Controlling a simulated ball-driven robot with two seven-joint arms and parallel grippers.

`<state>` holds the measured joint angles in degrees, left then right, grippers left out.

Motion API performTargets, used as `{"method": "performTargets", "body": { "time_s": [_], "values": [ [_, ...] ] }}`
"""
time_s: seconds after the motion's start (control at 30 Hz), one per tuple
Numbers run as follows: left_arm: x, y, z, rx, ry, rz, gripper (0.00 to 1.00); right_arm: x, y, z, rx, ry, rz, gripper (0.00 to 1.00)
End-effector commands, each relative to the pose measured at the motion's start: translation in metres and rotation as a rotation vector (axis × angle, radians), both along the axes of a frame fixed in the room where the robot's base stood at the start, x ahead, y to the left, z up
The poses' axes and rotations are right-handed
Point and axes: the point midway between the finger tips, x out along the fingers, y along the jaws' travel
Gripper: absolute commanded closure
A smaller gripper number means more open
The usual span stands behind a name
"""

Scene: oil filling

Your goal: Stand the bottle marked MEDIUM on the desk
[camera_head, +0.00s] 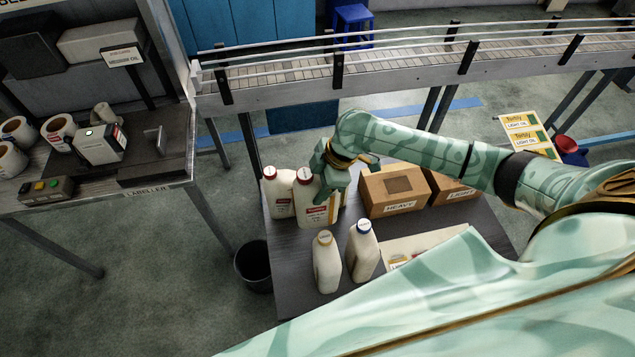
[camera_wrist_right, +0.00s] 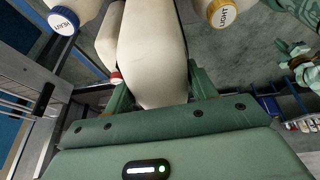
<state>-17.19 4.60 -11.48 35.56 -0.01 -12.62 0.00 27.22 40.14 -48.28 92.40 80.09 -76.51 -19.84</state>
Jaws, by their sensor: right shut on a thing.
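The held bottle (camera_wrist_right: 152,55) fills the middle of the right wrist view, between the fingers (camera_wrist_right: 160,88). A second red-capped bottle (camera_head: 279,192) stands just left of it. I cannot read MEDIUM on either. At the right wrist view's right edge, a small green shape (camera_wrist_right: 302,62) looks like my left arm; its jaws are unclear.
A yellow-capped bottle marked LIGHT (camera_wrist_right: 221,12) and a blue-capped one marked HEAVY (camera_wrist_right: 64,20) stand nearer on the desk. Boxes marked HEAVY (camera_head: 400,207) and LIGHT (camera_head: 462,194) sit right of the gripper. A conveyor (camera_head: 400,65) runs behind; a bin (camera_head: 252,266) stands left.

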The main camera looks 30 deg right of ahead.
Motion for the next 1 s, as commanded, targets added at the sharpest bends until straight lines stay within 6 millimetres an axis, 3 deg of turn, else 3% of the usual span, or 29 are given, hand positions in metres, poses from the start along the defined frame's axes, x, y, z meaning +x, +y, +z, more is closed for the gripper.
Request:
{"method": "performTargets", "body": {
  "time_s": [0.03,0.4,1.0],
  "values": [
    [0.0,0.0,-0.013,0.0,0.0,0.0,1.0,0.001,0.001,-0.01,0.003,-0.004,-0.001,1.0],
    [-0.001,0.0,-0.063,0.0,0.003,0.0,1.0,0.001,0.0,-0.051,0.003,-0.004,0.0,1.0],
    [-0.004,0.0,-0.101,0.0,0.009,0.001,1.0,0.001,0.001,-0.127,0.002,-0.003,-0.001,1.0]
  ]
}}
